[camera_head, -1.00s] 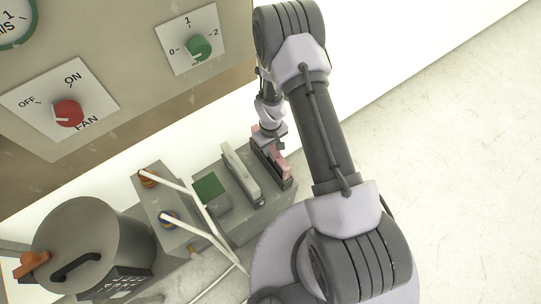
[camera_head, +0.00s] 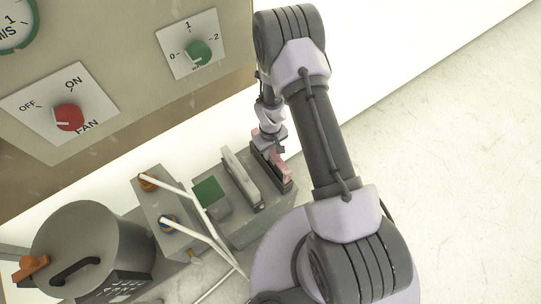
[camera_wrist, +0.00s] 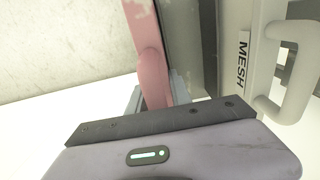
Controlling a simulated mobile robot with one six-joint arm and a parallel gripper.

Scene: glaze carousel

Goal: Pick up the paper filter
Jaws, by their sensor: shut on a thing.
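The paper filter, which I take to be the pink piece (camera_head: 281,165), sits in the dark slot at the right end of the grey bench unit. No label on it can be read. In the wrist view the pink piece (camera_wrist: 150,65) rises between the pale fingers of my gripper (camera_wrist: 154,96). My gripper (camera_head: 272,147) is shut on it from above; the contact is partly hidden by the wrist body. The filter's lower part is hidden in the slot in the head view.
A grey filter marked MESH (camera_wrist: 243,60), with a loop handle, stands close beside. It shows in the head view (camera_head: 240,177) too. Pale levers (camera_head: 203,213), a grey drum (camera_head: 80,250) and a knob panel (camera_head: 120,60) lie left. Open floor lies right.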

